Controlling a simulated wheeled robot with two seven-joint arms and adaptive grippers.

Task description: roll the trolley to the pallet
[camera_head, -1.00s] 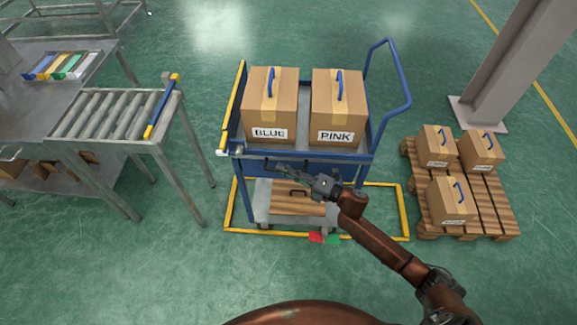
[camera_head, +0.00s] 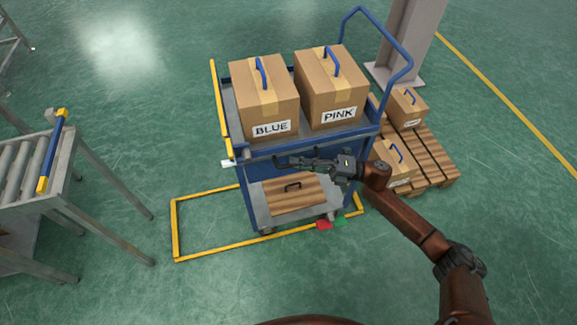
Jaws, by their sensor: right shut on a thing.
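The blue-framed trolley (camera_head: 345,136) stands in the middle of the view, slightly turned. It carries a carton labelled BLUE (camera_head: 265,100) and a carton labelled PINK (camera_head: 332,88) on its top deck. Its blue push handle (camera_head: 408,62) rises at the right end. The wooden pallet (camera_head: 440,167) lies to the right, partly hidden behind the trolley and my arm. Two cartons (camera_head: 405,108) (camera_head: 392,163) show on it. My left gripper is out of view.
A yellow floor outline (camera_head: 205,252) lies under and left of the trolley, which overlaps its right part. A roller conveyor (camera_head: 28,170) stands at the left. A grey column (camera_head: 412,40) rises behind the pallet. Red (camera_head: 323,225) and green (camera_head: 341,221) pedals show at the trolley's base.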

